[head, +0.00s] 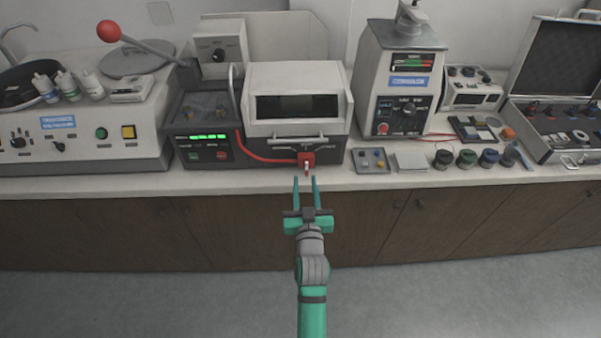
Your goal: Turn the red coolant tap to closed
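The red coolant tap (306,159) is on the lower front of the grey machine with the dark window (297,107), near the bench's front edge. A short pale part sticks down and forward below its red body. A red hose (262,158) runs to it from the left. My gripper (306,180) is just in front of the tap and a little below it in the picture. Its two green fingers point toward the tap and stand apart, with nothing seen between them. Whether a fingertip touches the tap cannot be told.
The bench (352,184) has a narrow clear strip along its front. A small tray (361,168) and several dark-lidded jars stand to the tap's right. A black control box with green (193,156) and red buttons stands to its left. The floor in front is clear.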

